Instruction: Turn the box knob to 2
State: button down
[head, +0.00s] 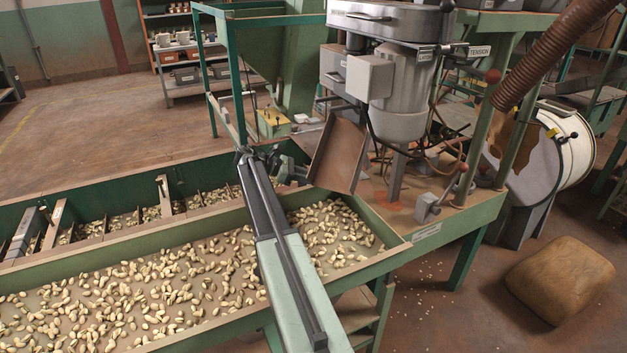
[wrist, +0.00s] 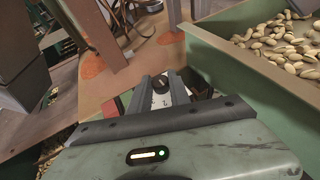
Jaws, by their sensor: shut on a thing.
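The black box knob (wrist: 158,84) shows in the wrist view between the tips of my gripper (wrist: 165,88). My gripper's grey fingers are shut on it. A piece of the pale dial face (wrist: 161,101) shows below the knob, between the fingers. The dial's numbers and the knob's pointer are too small and too covered to read. In the head view my arm reaches over the nut trough, and my gripper (head: 292,168) is near the low end of a brown chute. The knob cannot be made out there.
The green trough (head: 150,338) holds many nuts and runs beneath my arm. The tilted brown chute (head: 338,153) stands close right of my gripper. A grey machine (head: 402,100) with hanging cables is behind it. A brown sack (head: 560,279) lies on the floor at right.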

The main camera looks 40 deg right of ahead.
jog(key=shift+d+m+g+y, duration=0.1)
jog(key=shift+m+g+y, duration=0.4)
jog(key=shift+m+g, duration=0.3)
jog(key=c, duration=1.2)
grip_release()
jog(key=p+v, duration=0.3)
jog(key=v, duration=0.4)
jog(key=shift+w+a+r, duration=0.2)
jog(key=shift+w, duration=0.1)
